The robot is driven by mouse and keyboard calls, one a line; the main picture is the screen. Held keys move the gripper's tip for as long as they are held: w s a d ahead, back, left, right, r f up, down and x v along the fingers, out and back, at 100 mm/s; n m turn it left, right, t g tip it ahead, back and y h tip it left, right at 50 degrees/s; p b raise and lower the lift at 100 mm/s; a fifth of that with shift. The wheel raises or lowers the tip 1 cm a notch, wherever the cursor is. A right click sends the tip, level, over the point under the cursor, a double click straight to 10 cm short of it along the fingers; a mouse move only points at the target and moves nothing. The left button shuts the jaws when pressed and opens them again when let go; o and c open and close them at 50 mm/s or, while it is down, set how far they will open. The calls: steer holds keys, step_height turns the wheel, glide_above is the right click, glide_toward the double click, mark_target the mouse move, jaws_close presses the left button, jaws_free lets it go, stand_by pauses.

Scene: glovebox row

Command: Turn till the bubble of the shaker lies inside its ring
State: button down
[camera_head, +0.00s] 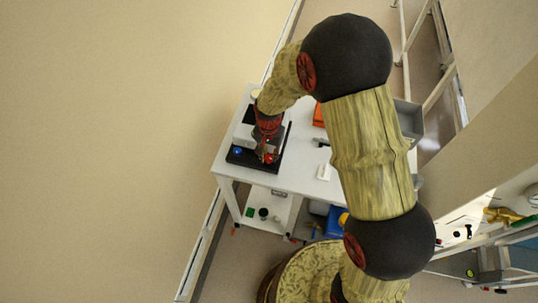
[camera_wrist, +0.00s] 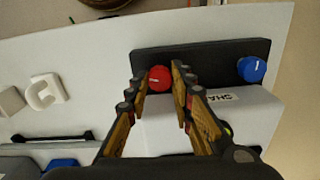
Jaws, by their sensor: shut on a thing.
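The shaker is a pale block with a black plate (camera_wrist: 205,56) along one side and a label of which "SHA" shows. In the head view its black plate (camera_head: 238,159) lies on the white table. A red knob (camera_wrist: 159,79) and a blue knob (camera_wrist: 251,69), each with a white mark, sit at the plate. My gripper (camera_wrist: 162,74) is shut on the red knob, one finger on each side. In the head view my gripper (camera_head: 267,150) is over the shaker. A small yellow-green spot (camera_wrist: 228,129) shows partly behind a finger; I cannot tell whether it is the bubble level. No bubble or ring can be made out.
The white table (camera_head: 221,160) has free room near its front edge. White block shapes (camera_wrist: 45,91) and a black bar-like handle (camera_wrist: 52,137) lie left of the shaker in the wrist view. An orange thing (camera_head: 318,116) and a grey bin (camera_head: 409,119) stand to the right.

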steer(key=shift+n, duration=0.3)
steer(key=n, duration=0.5)
steer(key=shift+n, duration=0.3)
steer(key=n, duration=0.6)
stand_by(0.5)
steer(key=c, duration=1.5)
jaws_free()
steer(key=shift+c, duration=0.2)
